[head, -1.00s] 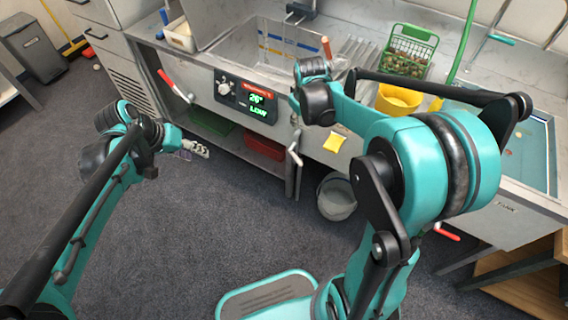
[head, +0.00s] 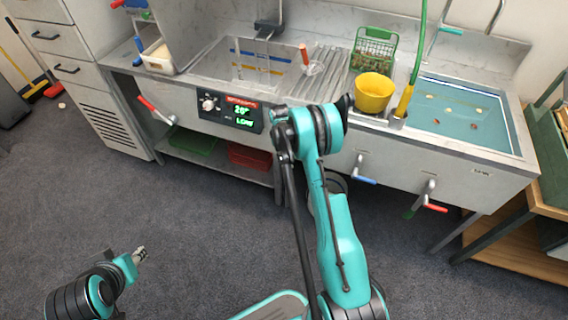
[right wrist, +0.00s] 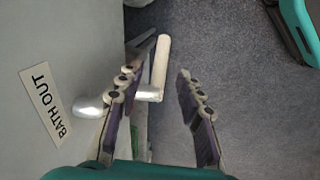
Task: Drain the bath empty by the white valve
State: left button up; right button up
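The bath (head: 222,66) is the grey steel basin in the counter in the head view; I cannot tell its water level. Its front panel (head: 240,112) has a dial and a green readout saying LOW. The white valve (right wrist: 161,62) shows in the right wrist view as a pale lever on a metal stem, beside a BATH OUT label (right wrist: 46,103). My right gripper (right wrist: 157,78) is open, with the lever between its fingers. In the head view, my right arm hides the valve and this gripper. My left gripper (head: 139,255) is low at the left, away from the counter, fingers too small to judge.
A red-handled valve (head: 155,110) is left of the panel. A blue-handled valve (head: 364,172) and another red-handled one (head: 430,200) are to the right. The floor in front is clear.

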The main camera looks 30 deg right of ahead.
jog(key=f, duration=0.1)
jog(key=f+b, duration=0.1)
jog(key=f, duration=0.3)
jog(key=shift+w+d+b, duration=0.2)
jog(key=shift+d+b, duration=0.05)
jog(key=shift+b, duration=0.1)
jog(key=shift+c, duration=0.4)
grip_shut()
